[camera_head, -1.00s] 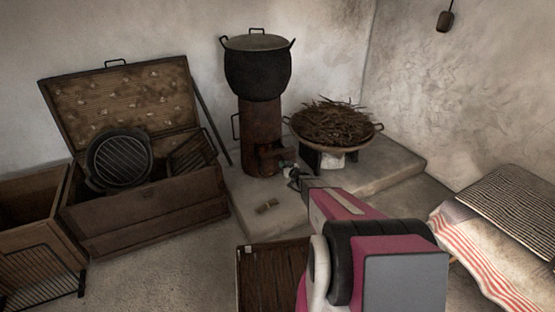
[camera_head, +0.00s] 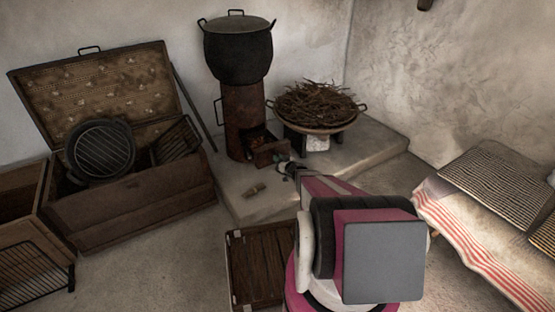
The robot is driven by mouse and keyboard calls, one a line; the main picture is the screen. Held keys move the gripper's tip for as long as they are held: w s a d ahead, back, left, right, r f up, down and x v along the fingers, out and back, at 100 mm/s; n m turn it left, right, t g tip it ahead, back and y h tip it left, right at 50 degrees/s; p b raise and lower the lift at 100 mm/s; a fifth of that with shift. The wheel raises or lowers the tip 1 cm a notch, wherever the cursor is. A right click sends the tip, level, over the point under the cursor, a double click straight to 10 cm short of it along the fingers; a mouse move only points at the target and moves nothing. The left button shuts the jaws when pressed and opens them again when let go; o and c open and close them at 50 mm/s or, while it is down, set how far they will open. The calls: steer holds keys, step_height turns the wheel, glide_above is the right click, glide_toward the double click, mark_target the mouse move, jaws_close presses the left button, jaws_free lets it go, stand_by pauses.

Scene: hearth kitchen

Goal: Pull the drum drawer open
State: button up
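The rusty drum (camera_head: 241,112) stands on the low stone ledge with a black pot on top. Its drawer (camera_head: 269,153) sticks out from the lower front, towards the right, and an opening with a faint orange tint shows above it. My gripper (camera_head: 285,165) is at the drawer's front face and appears shut on its handle. The fingertips are small and dark here, and the handle itself is hidden by them. My wrist and forearm fill the lower middle of the view.
A wide bowl of twigs (camera_head: 317,103) stands on the ledge (camera_head: 370,150) just right of the drawer. A small block (camera_head: 255,189) lies on the ledge below it. A slatted wooden crate (camera_head: 258,262) sits on the floor beside my arm. A cloth-covered bench (camera_head: 470,235) is at right.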

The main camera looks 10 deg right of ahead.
steer(key=shift+o, duration=1.3)
steer(key=v, duration=1)
steer(key=shift+s+d, duration=0.2)
steer(key=shift+s, duration=0.15)
